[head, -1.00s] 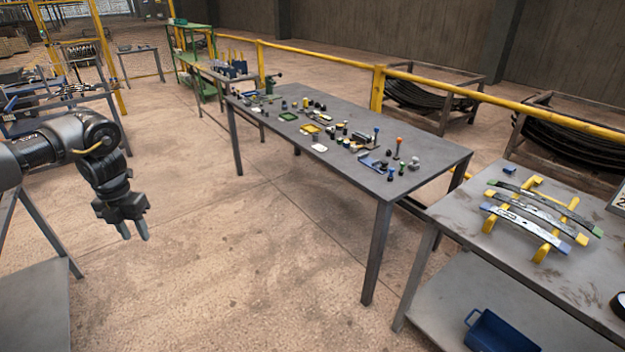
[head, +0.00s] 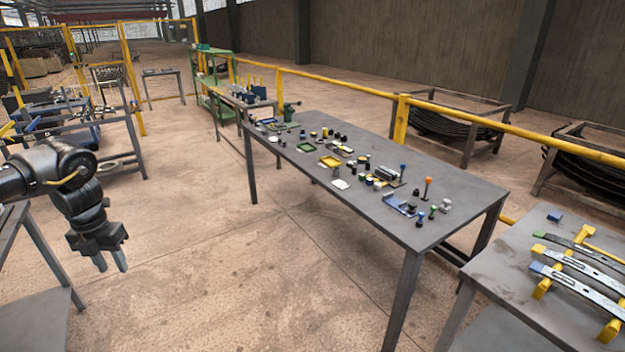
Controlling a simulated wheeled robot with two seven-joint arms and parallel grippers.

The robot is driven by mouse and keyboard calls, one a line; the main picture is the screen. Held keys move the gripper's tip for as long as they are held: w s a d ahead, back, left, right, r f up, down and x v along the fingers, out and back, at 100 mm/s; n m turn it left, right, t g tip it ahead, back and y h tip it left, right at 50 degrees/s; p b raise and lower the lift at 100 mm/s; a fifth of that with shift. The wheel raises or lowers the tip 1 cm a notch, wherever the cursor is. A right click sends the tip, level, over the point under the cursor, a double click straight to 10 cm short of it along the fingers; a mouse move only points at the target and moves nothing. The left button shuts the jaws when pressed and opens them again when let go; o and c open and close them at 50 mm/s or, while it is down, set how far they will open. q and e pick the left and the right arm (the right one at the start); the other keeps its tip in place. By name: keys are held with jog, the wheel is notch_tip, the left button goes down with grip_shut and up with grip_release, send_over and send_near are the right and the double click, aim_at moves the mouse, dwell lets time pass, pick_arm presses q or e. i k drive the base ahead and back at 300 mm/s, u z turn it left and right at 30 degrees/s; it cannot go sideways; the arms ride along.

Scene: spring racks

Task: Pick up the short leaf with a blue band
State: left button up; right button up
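Several curved dark-grey leaves lie across yellow supports on the right table. The nearest leaf (head: 580,283) has a blue end. My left gripper (head: 111,263) hangs at the far left over the floor, fingers apart and empty, far from the leaves. My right gripper is not in view.
A long grey table (head: 350,215) with many small parts stands in the middle. The right table (head: 500,265) carries the yellow supports (head: 541,289) and a small blue block (head: 554,217). A yellow rail (head: 345,83) runs behind. The floor in front is open.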

aim_at(539, 268)
jog(key=i, duration=3.2)
jog(key=z, duration=5)
jog(key=i, duration=0.5)
